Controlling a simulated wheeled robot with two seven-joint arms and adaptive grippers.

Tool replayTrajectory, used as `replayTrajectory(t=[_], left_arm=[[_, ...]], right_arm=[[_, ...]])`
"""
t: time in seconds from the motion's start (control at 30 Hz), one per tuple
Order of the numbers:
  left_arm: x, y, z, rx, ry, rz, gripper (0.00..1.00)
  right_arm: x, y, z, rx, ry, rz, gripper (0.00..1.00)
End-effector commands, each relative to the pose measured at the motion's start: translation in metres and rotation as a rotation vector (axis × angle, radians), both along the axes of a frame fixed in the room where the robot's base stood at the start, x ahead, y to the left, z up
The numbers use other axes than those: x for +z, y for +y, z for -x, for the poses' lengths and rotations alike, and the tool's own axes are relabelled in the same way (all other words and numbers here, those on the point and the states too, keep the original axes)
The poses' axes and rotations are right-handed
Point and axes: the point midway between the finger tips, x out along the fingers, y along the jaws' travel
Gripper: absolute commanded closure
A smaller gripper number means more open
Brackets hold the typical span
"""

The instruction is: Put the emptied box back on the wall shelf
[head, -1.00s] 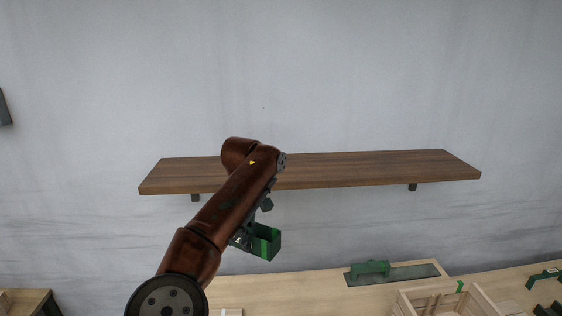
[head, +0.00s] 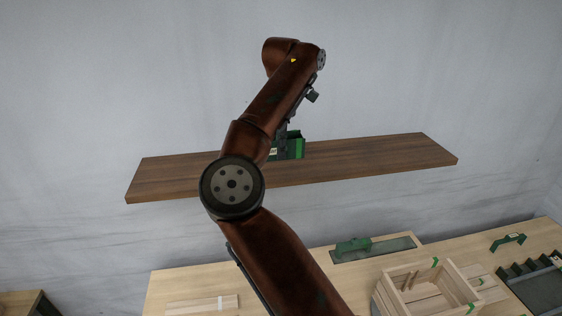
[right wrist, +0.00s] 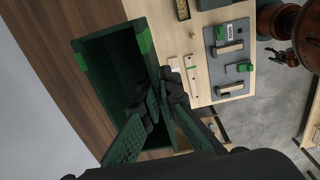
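The green box (head: 294,148) is open-topped and shows over the back part of the brown wall shelf (head: 365,158) in the head view. I cannot tell whether it touches the board. In the right wrist view the box (right wrist: 98,60) is close, its inside looks empty, and the shelf (right wrist: 40,28) lies behind it. My right gripper (right wrist: 163,84) has its fingers at the box's near wall and appears shut on it. In the head view my right arm partly hides the box and gripper. My left gripper (right wrist: 278,54) seems to show small and far off in the right wrist view; its fingers are unclear.
The shelf is bare on both sides of the box.

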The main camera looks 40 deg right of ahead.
Motion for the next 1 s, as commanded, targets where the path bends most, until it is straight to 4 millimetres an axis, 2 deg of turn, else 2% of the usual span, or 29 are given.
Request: replayTrajectory(t=[0.13, 0.23, 0.4, 0.67, 0.9, 1.0], left_arm=[[0.018, 0.0, -0.001, 0.0, -0.002, 0.0, 0.36], [0.02, 0.0, -0.005, -0.001, -0.006, 0.0, 0.36], [0.027, -0.001, -0.009, -0.001, -0.012, 0.0, 0.36], [0.031, -0.001, -0.012, -0.002, -0.016, 0.001, 0.36], [0.033, -0.001, -0.012, -0.002, -0.016, 0.001, 0.36], [0.033, -0.001, -0.012, -0.002, -0.015, 0.001, 0.36]], right_arm=[[-0.013, -0.025, -0.026, -0.001, 0.005, 0.001, 1.0], [-0.036, -0.034, -0.038, -0.003, 0.006, 0.001, 1.0], [-0.058, -0.047, -0.053, -0.003, 0.002, 0.001, 1.0], [-0.073, -0.055, -0.061, -0.005, 0.0, 0.001, 1.0], [-0.103, -0.055, -0.061, -0.005, -0.001, 0.002, 1.0], [-0.104, -0.055, -0.061, -0.003, -0.004, 0.002, 1.0]])
